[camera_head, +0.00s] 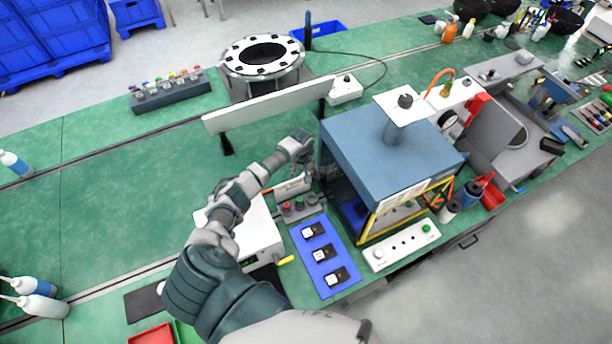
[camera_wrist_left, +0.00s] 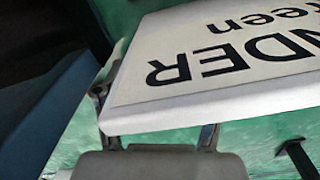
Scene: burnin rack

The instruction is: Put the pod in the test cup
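No pod or test cup can be told for certain. Several small black square pieces with white tops, including one black piece (camera_head: 325,253), sit in a row on a blue tray (camera_head: 340,290) in the head view. My left gripper (camera_head: 300,147) is left of a blue-topped machine (camera_head: 385,150), near a long white panel (camera_head: 265,108). Whether the fingers hold anything is hidden. My right gripper is not in view.
A small button box (camera_head: 300,208) and a white box (camera_head: 255,235) stand near my arm. A white control panel (camera_head: 403,247) lies before the machine. A grey rack with coloured pieces (camera_head: 170,92) is at the back left. The green bench (camera_head: 110,180) is largely clear at left.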

